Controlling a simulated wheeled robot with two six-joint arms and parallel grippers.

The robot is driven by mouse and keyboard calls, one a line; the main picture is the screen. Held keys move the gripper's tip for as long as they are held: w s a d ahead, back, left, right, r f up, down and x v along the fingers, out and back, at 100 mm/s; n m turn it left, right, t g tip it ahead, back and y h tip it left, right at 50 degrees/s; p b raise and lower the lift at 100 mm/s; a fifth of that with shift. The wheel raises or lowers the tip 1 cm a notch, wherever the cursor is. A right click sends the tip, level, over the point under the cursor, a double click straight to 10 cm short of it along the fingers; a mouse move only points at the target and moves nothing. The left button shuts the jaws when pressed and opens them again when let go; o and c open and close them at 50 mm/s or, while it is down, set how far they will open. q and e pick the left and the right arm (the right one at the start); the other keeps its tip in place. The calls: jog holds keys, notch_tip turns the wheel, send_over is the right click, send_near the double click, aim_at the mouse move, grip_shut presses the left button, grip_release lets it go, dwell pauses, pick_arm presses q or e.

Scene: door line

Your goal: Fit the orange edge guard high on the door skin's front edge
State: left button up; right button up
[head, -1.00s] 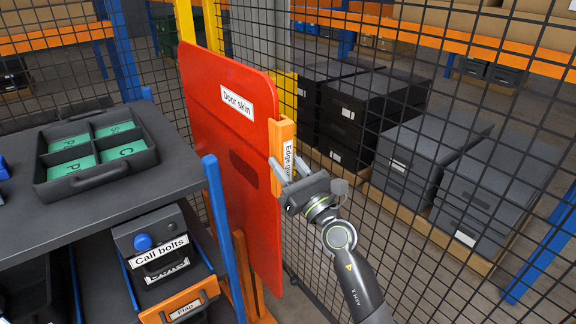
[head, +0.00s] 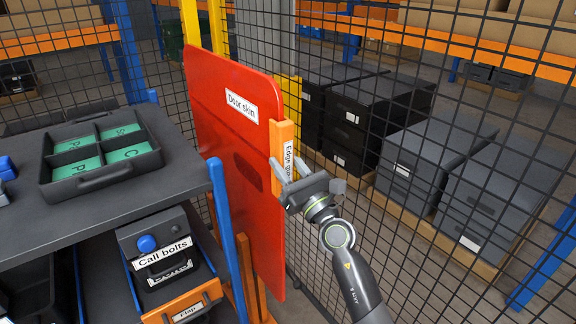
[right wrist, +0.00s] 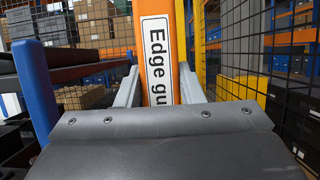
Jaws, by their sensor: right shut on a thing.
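The red door skin (head: 222,130) stands upright in the middle of the head view, with a white "Door skin" label. The orange edge guard (head: 284,135) is upright at the upper part of the door skin's right-hand edge, against or very close to it; I cannot tell whether it is seated. My right gripper (head: 291,176) is shut on the lower part of the edge guard. In the right wrist view the edge guard (right wrist: 157,30) stands upright between the two grey fingers (right wrist: 158,88), its label partly hidden by the gripper body. My left gripper is not in view.
A dark shelf rack (head: 120,205) at the left holds a divided tray (head: 152,162) and a "Call bolts" box (head: 160,240). A blue post (head: 230,240) stands close to the door skin. Wire mesh fencing (head: 420,200) lies behind, with dark boxes (head: 385,110) beyond it.

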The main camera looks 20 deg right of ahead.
jog(key=o, duration=1.2)
jog(key=shift+c, duration=0.2)
jog(key=b+v, duration=0.4)
jog(key=v, duration=1.3)
jog(key=shift+f+b, duration=0.2)
jog(key=shift+b, duration=0.1)
jog(key=shift+s, duration=0.1)
